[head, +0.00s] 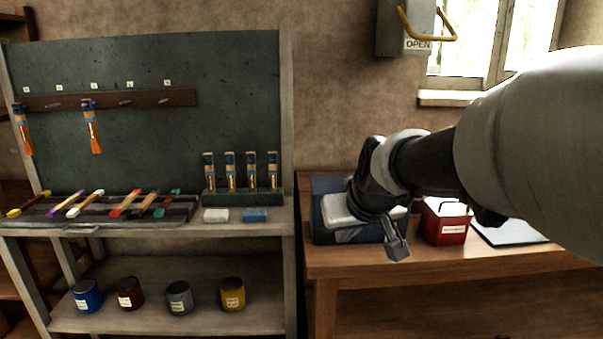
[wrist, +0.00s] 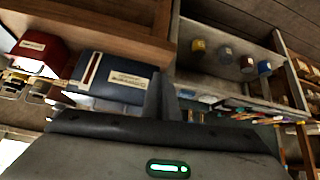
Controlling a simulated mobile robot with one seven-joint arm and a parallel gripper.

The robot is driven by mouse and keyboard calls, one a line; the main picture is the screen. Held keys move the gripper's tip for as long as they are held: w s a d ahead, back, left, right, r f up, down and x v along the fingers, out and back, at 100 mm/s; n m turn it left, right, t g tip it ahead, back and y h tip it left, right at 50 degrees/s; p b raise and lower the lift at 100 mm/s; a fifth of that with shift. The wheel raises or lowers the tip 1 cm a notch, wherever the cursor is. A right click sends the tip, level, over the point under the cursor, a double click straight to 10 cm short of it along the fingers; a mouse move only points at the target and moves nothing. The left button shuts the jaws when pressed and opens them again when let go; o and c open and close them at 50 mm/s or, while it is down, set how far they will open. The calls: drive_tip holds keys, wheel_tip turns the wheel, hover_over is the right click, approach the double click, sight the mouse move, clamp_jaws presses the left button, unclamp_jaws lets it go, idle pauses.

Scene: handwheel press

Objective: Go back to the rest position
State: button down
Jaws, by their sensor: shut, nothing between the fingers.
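My gripper (head: 397,248) is at the end of my arm, which reaches in from the right in the head view. Its fingers are shut and empty. It is in front of a dark blue box (head: 325,222) on the wooden table (head: 345,262), and partly hides it. I cannot tell how far apart they are. In the wrist view, which is turned over, the blue box (wrist: 110,95) has a pale label. The gripper body fills the bottom of that view.
A red box (head: 446,228) stands on the table beside my arm. At left, a shelf unit (head: 288,170) holds brushes, coloured sticks and several paint tins (head: 180,297). A wall box (head: 392,28) marked OPEN with a yellow handle is above. The wall between is clear.

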drive_tip(key=s+d+f+m+g, duration=0.1)
drive_tip(key=s+d, duration=0.1)
drive_tip(key=s, duration=0.9)
drive_tip(key=s+d+f+m+g, duration=0.1)
drive_tip(key=s, duration=1)
wheel_tip(320, 180, up, 23)
drive_tip(key=p, duration=2.3)
drive_tip(key=shift+r+h, duration=0.2)
drive_tip(key=shift+h, duration=0.2)
